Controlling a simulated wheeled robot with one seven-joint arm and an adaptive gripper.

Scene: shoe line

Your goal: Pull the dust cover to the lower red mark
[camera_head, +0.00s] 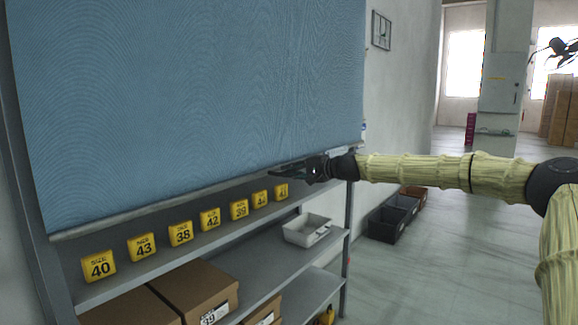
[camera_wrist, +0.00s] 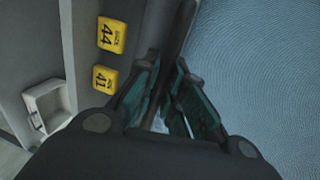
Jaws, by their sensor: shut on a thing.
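The blue dust cover (camera_head: 200,100) hangs over the upper part of a grey shelf rack, with a grey bar (camera_head: 150,208) along its bottom edge. The bar hangs just above the row of yellow size tags. My gripper (camera_head: 285,171) is at the right part of this bar, reaching in from the right. In the wrist view, my gripper (camera_wrist: 168,105) has its two dark green fingers around the dark bar, with the blue cover (camera_wrist: 255,60) to the right. The fingers are shut on the bar.
Yellow size tags (camera_head: 181,233) line a shelf edge below the cover. A white tray (camera_head: 306,230) and cardboard boxes (camera_head: 195,290) stand on the shelves beneath. A grey rack post (camera_head: 347,250) is close under my arm. Dark crates (camera_head: 392,217) sit on the floor to the right.

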